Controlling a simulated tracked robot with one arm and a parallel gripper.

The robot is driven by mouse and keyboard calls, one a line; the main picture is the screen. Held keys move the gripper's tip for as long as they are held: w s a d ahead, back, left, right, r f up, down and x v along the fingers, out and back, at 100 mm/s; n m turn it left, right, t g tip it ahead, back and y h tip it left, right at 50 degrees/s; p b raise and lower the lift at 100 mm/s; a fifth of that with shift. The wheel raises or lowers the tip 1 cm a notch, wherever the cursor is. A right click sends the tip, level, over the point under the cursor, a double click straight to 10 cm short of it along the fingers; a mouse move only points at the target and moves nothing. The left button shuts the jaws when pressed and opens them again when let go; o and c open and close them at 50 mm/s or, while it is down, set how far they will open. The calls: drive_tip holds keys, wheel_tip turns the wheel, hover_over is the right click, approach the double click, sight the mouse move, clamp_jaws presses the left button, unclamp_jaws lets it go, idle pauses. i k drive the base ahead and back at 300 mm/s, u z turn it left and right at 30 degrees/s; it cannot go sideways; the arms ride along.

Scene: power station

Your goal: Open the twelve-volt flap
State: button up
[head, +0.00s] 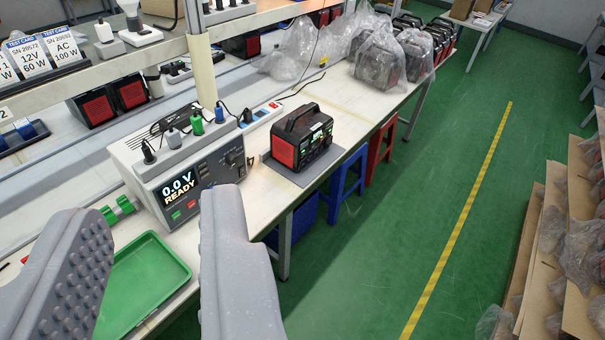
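A red and black power station (302,138) stands upright on a grey mat (298,175) on the workbench, with its handle on top. Its front, with small ports and green marks, faces right. The twelve-volt flap is too small to make out at this distance. My gripper (150,225) is in the near left foreground, its two grey fingers wide apart with nothing between them. It is well short of the power station, toward the camera and to the left.
A tester (175,180) reading "0.0 V READY" stands left of the power station, with plugs on top. A green tray (145,285) lies near my fingers. Bagged units (380,60) stand farther back. A shelf post (202,70) rises behind the tester.

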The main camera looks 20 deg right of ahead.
sight(305, 161)
drive_tip(key=z, duration=0.15)
drive_tip(key=i, duration=0.9)
drive_tip(key=u, duration=0.05)
